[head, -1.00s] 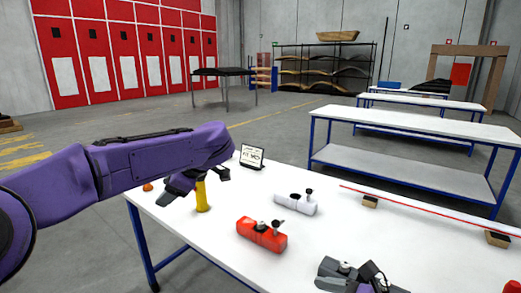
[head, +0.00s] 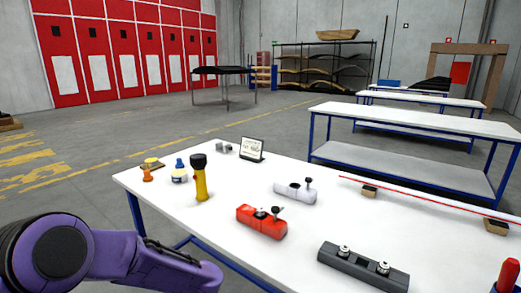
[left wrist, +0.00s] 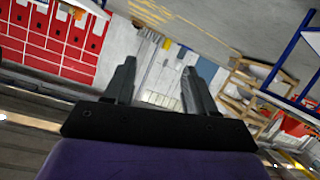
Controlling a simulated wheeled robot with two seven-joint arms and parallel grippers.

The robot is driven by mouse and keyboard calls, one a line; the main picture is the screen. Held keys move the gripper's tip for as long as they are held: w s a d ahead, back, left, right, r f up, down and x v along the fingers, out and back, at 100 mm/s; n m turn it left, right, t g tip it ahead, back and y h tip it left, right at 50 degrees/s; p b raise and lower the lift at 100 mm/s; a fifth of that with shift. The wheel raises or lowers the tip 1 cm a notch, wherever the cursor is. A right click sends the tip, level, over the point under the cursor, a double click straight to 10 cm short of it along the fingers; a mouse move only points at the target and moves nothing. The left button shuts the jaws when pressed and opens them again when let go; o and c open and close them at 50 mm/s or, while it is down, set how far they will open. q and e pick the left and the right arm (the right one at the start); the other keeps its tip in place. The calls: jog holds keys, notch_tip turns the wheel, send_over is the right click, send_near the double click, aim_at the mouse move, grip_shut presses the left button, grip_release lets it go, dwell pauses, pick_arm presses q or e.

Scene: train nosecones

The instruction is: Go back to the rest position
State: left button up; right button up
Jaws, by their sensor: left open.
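My left arm comes in at the lower left of the head view, off the table's near left side, with its gripper out of that frame. In the left wrist view my left gripper (left wrist: 158,88) is open, its two fingers apart with nothing between them. Behind the fingers are the room's walls and red lockers (left wrist: 62,40). My right gripper is in neither current view.
The white table (head: 330,232) holds a yellow-black flashlight (head: 201,180), a red plane (head: 258,221), a white plane (head: 293,192), a dark grey plane (head: 362,266), a small sign (head: 252,149) and a red straight strip (head: 430,205) on blocks. Open floor lies left of the table.

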pick_arm(q)
jog(key=s+a+f+m+t+h+b, duration=0.1)
jog(key=s+f+m+h, duration=0.15)
jog(key=s+f, duration=0.65)
jog(key=s+a+f+m+h+b, duration=0.1)
jog(key=s+f+m+h+b, duration=0.3)
jog(key=f, duration=0.8)
jog(key=s+f+g+h, duration=0.1)
jog(key=s+f, duration=0.4)
jog(key=s, duration=0.7)
jog(key=s+f+m+g+h, duration=0.1)
jog(key=s+f+g, duration=0.3)
jog(key=s, duration=0.9)
jog(key=shift+s+f, duration=0.2)
jog(key=shift+f, duration=0.35)
pick_arm(e)
jog(key=s+d+f+n+g+h, duration=0.1)
jog(key=s+d+f+n+h, duration=0.3)
jog(key=s+d+f+n, duration=0.2)
jog(key=s+d+f+n+g+h, duration=0.1)
jog(key=s+d+f+n+h, duration=0.3)
jog(key=s+d+f+n, duration=0.3)
jog(key=s+d+f, duration=0.1)
jog(key=s+f, duration=0.3)
jog(key=f, duration=0.2)
jog(key=shift+d+n+h, duration=0.15)
jog(key=shift+n+h, duration=0.15)
